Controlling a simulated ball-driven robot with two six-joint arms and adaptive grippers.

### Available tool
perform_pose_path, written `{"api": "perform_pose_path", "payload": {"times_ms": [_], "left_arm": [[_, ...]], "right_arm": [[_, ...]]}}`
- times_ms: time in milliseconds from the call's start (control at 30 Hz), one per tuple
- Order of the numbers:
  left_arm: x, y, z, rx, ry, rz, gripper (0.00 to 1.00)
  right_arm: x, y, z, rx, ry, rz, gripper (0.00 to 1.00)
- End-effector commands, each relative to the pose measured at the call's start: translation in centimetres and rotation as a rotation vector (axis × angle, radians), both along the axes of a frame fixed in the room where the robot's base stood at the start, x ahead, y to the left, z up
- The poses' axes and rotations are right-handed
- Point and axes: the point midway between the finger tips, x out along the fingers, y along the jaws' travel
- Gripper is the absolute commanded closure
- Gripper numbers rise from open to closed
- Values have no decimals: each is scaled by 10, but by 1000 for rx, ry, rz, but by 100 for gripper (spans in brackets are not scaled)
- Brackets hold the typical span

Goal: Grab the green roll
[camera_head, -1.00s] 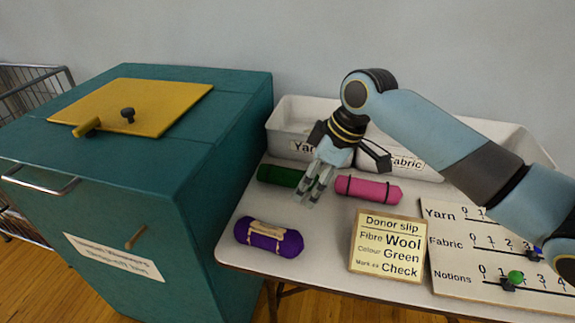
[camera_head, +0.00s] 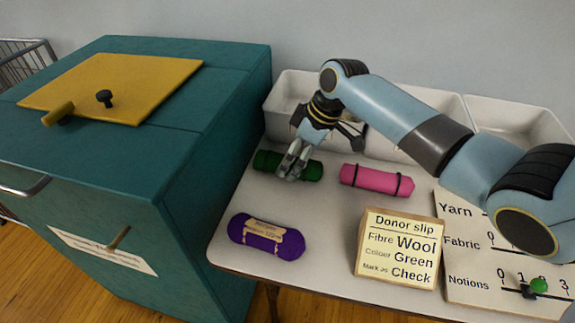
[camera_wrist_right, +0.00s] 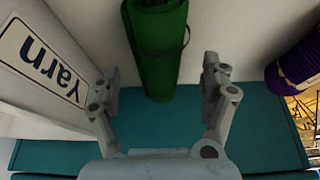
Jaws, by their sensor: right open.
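The green roll (camera_head: 308,169) lies on the table in front of the white trays, with a dark band near its end. My right gripper (camera_head: 290,172) is over the roll in the head view and hides its middle. In the right wrist view the green roll (camera_wrist_right: 158,50) lies between the two open fingers of my right gripper (camera_wrist_right: 162,85), its near end reaching between the fingertips. The fingers stand apart from the roll on both sides there. My left gripper does not show.
A pink roll (camera_head: 376,180) lies to the right, and a purple yarn bundle (camera_head: 266,237) in front. The donor slip (camera_head: 399,248) and a tally board (camera_head: 470,270) stand at the right. A teal bin (camera_head: 215,120) is at the left; white trays (camera_head: 285,95) line the back.

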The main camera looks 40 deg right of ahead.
Motion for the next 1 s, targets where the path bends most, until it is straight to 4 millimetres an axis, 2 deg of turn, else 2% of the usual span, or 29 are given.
{"api": "perform_pose_path", "payload": {"times_ms": [100,200,467,933,1000], "left_arm": [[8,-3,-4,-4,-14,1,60],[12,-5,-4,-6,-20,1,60],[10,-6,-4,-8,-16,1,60],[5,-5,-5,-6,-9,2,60],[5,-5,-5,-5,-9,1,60]], "right_arm": [[7,5,-18,1,2,0,21],[9,7,-26,1,1,-1,21],[9,7,-27,-1,1,0,22],[9,7,-27,-1,1,0,84],[9,7,-27,-1,1,0,84]]}}
